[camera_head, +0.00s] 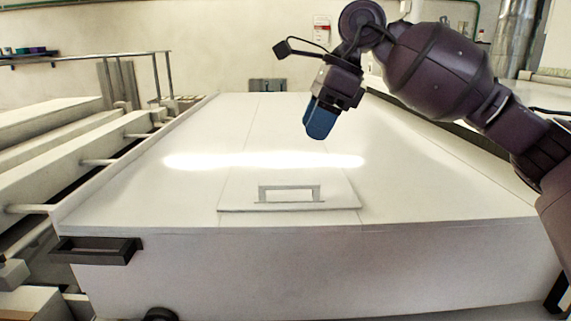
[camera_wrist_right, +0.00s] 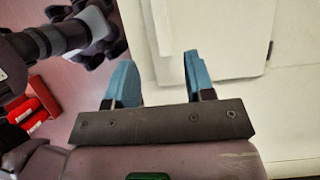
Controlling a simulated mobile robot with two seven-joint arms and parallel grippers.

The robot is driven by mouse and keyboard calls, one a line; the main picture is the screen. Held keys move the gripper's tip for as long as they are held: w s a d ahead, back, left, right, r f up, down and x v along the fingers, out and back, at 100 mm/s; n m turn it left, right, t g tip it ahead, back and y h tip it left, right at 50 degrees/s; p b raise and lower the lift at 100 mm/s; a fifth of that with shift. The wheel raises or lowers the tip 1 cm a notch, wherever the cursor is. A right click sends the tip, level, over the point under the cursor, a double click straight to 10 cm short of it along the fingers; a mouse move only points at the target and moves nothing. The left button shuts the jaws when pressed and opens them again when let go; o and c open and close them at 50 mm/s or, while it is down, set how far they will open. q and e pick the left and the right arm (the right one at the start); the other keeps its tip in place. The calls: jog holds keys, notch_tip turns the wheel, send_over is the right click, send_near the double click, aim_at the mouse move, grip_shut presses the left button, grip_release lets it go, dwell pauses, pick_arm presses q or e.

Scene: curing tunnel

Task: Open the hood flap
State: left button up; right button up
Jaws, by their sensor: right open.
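The hood flap (camera_head: 235,198) is a pale panel lying flat and closed on the sloping white hood (camera_head: 180,190), near its front edge. A grey bracket-shaped handle (camera_head: 290,187) is on the flap. My right gripper (camera_head: 320,120) hangs above the hood, behind the flap and a little to its right, apart from the handle. In the right wrist view its two blue fingers (camera_wrist_right: 161,78) are spread with nothing between them. A pale raised panel (camera_wrist_right: 225,40), which looks like the flap, shows beyond the fingers there. My left gripper is not in view.
A dark handle (camera_head: 95,250) juts from the hood's front left corner. White beams and a metal rail (camera_head: 110,56) run along the left side. In the right wrist view, red boxes (camera_wrist_right: 35,105) stand on the floor at left. The hood's top is otherwise clear.

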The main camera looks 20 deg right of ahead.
send_near(290, 182)
jog(key=shift+x, duration=1.2)
jog(key=x, duration=0.4)
jog(key=shift+a+f, duration=0.15)
jog(key=shift+f, duration=0.2)
jog(key=shift+a+f, duration=0.2)
jog(key=shift+f, duration=0.25)
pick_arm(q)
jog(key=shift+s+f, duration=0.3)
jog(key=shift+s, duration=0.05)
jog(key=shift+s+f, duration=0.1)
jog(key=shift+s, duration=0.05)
pick_arm(e)
jog(key=shift+c, duration=0.5)
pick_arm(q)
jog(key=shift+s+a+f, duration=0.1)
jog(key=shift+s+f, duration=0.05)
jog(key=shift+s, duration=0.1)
pick_arm(e)
grip_shut()
